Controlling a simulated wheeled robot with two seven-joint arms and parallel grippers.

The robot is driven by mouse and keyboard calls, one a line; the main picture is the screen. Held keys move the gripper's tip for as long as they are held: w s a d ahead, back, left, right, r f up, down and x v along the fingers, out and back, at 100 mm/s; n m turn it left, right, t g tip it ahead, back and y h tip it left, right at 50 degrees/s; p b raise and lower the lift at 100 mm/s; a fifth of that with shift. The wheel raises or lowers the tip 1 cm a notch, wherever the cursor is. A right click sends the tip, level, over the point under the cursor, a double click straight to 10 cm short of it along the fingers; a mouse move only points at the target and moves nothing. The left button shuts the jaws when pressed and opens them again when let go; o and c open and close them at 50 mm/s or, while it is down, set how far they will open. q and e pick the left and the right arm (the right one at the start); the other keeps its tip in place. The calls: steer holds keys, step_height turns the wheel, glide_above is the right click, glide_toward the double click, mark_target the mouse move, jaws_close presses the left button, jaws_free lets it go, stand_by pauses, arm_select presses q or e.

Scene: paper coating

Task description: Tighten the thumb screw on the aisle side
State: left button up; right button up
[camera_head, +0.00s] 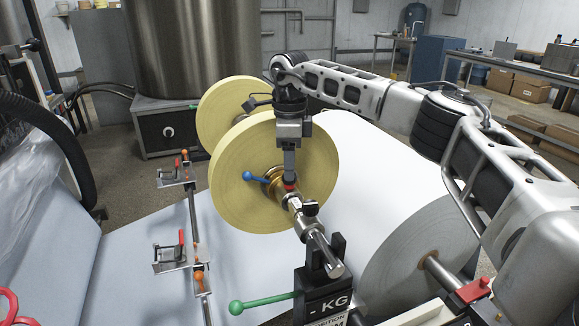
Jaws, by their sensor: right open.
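A shaft (322,250) carries yellow tape rolls (232,200), with a brass-coloured hub (276,180) on the near roll's face. A small red part (290,187), possibly the thumb screw, sits on the shaft just outside the hub. A dark-topped clamp piece (310,208) is nearer on the shaft. My right gripper (289,180) points down from above, its fingertips at the red part. It is open; the gap between the fingers is hard to see, and I cannot tell whether they touch the part. The fingers partly hide the hub. My left gripper is not in view.
A blue-knobbed lever (254,177) sticks out left of the hub. A black stand (325,295) with a green-knobbed lever (262,302) supports the shaft end. A large white paper roll (400,265) lies right. Red-handled toggle clamps (170,258) stand left on a bar.

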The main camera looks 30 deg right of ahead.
steer(key=shift+f, duration=1)
steer(key=c, duration=1)
steer(key=shift+o, duration=0.2)
